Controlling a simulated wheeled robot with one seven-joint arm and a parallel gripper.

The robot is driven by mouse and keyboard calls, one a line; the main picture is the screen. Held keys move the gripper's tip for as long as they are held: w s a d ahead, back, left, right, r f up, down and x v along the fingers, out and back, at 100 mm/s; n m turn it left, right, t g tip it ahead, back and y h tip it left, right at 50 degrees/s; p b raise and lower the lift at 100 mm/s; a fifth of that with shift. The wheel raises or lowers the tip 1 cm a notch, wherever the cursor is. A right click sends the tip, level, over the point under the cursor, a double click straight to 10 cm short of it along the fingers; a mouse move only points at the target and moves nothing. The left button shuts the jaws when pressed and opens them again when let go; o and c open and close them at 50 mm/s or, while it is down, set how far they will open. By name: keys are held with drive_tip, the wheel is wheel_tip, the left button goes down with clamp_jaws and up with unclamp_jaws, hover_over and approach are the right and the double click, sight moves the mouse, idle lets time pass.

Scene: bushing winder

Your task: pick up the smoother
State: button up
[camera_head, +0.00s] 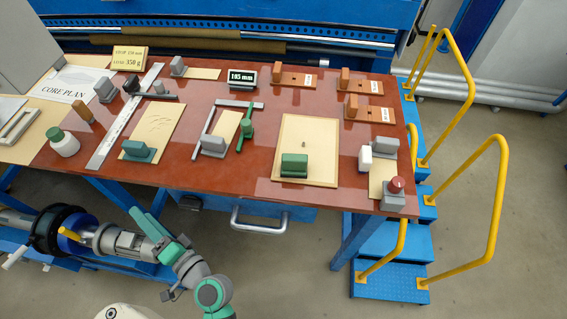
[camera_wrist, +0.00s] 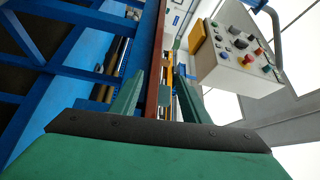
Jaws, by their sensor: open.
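A green block-shaped tool (camera_head: 294,165) lies on a pale board (camera_head: 320,135) at the table's front middle; a teal block (camera_head: 138,151) lies on a paper sheet to the left. Either could be the smoother; I cannot tell which by looks alone. My gripper (camera_head: 142,218) is in front of the table's front edge, left of the drawer handle, apart from both blocks. Neither block can be made out in the wrist view.
The red-brown table (camera_head: 265,185) also holds several grey blocks, orange tools, a green clamp-like tool (camera_head: 245,127), a white bottle (camera_head: 64,142) and a red-topped item (camera_head: 396,192). Blue steps (camera_head: 390,283) with yellow rails stand at right. A button panel (camera_wrist: 238,60) shows in the wrist view.

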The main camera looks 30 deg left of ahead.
drive_tip(key=w+a+r+n+g+h, duration=0.2)
drive_tip(key=a+r+n+g, duration=0.1)
drive_tip(key=r+n+g, duration=0.55)
drive_tip(key=w+a+r+n+g+h, duration=0.1)
drive_tip(key=a+r+n+g, duration=0.3)
drive_tip(key=r+n, duration=0.65)
drive_tip(key=w+d+n+t+h, duration=0.1)
drive_tip(key=w+d+t+h, duration=0.1)
drive_tip(key=w+d+h, duration=0.3)
drive_tip(key=w+d+n+t+h, duration=0.2)
drive_tip(key=w+d+h, duration=0.4)
drive_tip(key=w+d, duration=0.5)
drive_tip(key=w+d+n+t+h, duration=0.1)
drive_tip(key=w+d+t+h, duration=0.3)
drive_tip(key=d, duration=1.4)
drive_tip(key=shift+w+n+t+h, duration=0.2)
drive_tip(key=shift+w+h, duration=0.25)
drive_tip(key=shift+w, duration=0.7)
drive_tip(key=shift+w+n+t+h, duration=0.15)
drive_tip(key=shift+w+h, duration=0.3)
drive_tip(key=shift+w, duration=0.65)
drive_tip(key=shift+w+d, duration=0.1)
drive_tip(key=shift+d, duration=0.15)
hover_over(295, 157)
wheel_tip(295, 157, down, 4)
drive_tip(key=shift+a+f, duration=0.15)
drive_tip(key=shift+f, duration=3.05)
